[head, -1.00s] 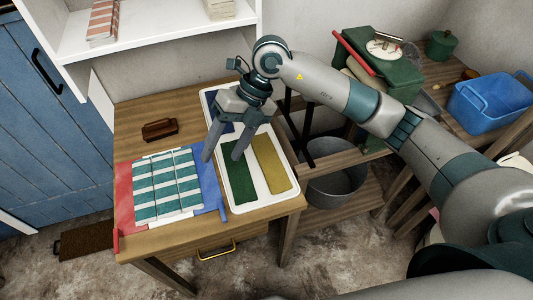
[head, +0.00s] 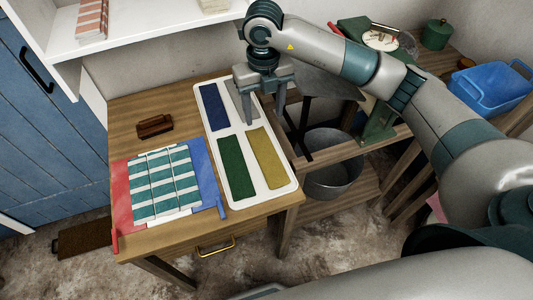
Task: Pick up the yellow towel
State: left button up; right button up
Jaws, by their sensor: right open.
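The yellow towel (head: 266,158) lies flat in the front right compartment of a white tray (head: 249,199) on the wooden table. A green towel (head: 236,168) lies to its left, and a blue towel (head: 214,107) lies in the back left compartment. A grey towel (head: 240,98) lies in the back right compartment, partly hidden by my gripper. My right gripper (head: 264,116) is open and empty, pointing down over the tray's back right part, just behind the yellow towel. My left gripper is not in view.
A teal-striped folded cloth (head: 163,186) lies on a red and blue mat (head: 207,180) at the left. A brown brush (head: 154,126) lies behind it. A shelf (head: 140,35) overhangs the back. A metal tub (head: 330,174) and blue basket (head: 490,88) are at the right.

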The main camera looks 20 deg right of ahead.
jog(key=p, duration=0.4)
send_over(265, 150)
notch_tip(265, 150, down, 10)
jog(key=shift+w+r, duration=0.15)
jog(key=shift+r, duration=0.1)
jog(key=shift+f, duration=0.55)
jog(key=shift+f+p, duration=0.65)
jog(key=f, duration=0.1)
jog(key=f+p, duration=0.1)
jog(key=f, duration=0.1)
jog(key=shift+s, duration=0.25)
jog(key=shift+f+p, duration=0.3)
jog(key=shift+f, duration=0.15)
jog(key=c, duration=1)
